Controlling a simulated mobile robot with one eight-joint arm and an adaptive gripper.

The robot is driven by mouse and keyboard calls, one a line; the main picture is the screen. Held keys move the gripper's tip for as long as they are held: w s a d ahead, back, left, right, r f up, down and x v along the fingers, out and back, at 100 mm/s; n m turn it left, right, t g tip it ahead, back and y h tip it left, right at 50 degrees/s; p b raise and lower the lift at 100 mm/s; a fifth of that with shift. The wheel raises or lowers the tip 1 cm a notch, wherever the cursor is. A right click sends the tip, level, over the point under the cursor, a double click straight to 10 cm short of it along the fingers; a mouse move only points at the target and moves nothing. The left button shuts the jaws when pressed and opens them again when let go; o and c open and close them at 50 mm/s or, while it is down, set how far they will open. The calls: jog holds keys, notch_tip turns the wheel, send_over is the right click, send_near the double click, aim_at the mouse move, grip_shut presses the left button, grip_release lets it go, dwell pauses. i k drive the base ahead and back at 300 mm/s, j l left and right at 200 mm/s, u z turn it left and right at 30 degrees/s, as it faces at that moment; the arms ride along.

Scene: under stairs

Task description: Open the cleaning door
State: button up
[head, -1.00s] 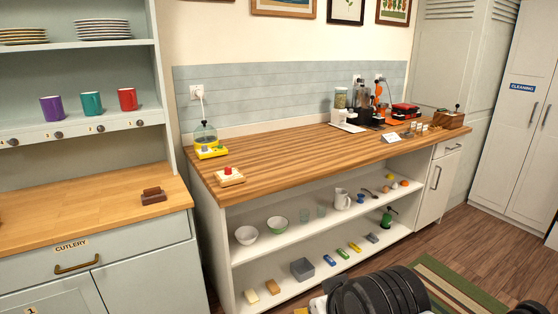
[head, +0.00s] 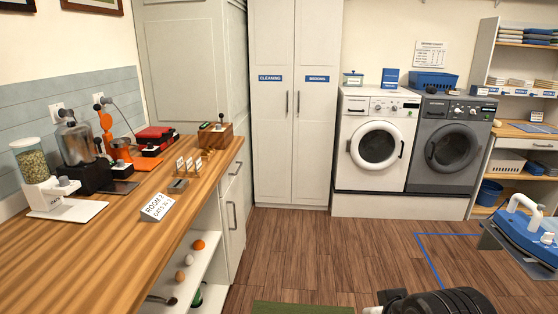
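The cleaning door (head: 270,130) is the left door of a tall white double cabinet at the back of the room. It bears a blue "CLEANING" label (head: 270,78) and a dark vertical handle (head: 287,103) near the middle seam. It looks shut. The door to its right (head: 314,140) has its own blue label and handle and also looks shut. A dark part of my arm shows at the bottom edge, well short of the cabinet. My gripper's fingers are not in view.
A wooden counter (head: 120,235) with kitchen machines runs along the left. A white washer (head: 376,145) and a grey one (head: 447,147) stand right of the cabinet. An iron (head: 528,222) is at the right edge. The wooden floor (head: 300,250) before the cabinet is clear.

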aim_at(271, 30)
jog(key=i+z, duration=0.1)
jog(key=i, duration=1)
jog(key=i+j+z, duration=0.15)
jog(key=i, duration=0.95)
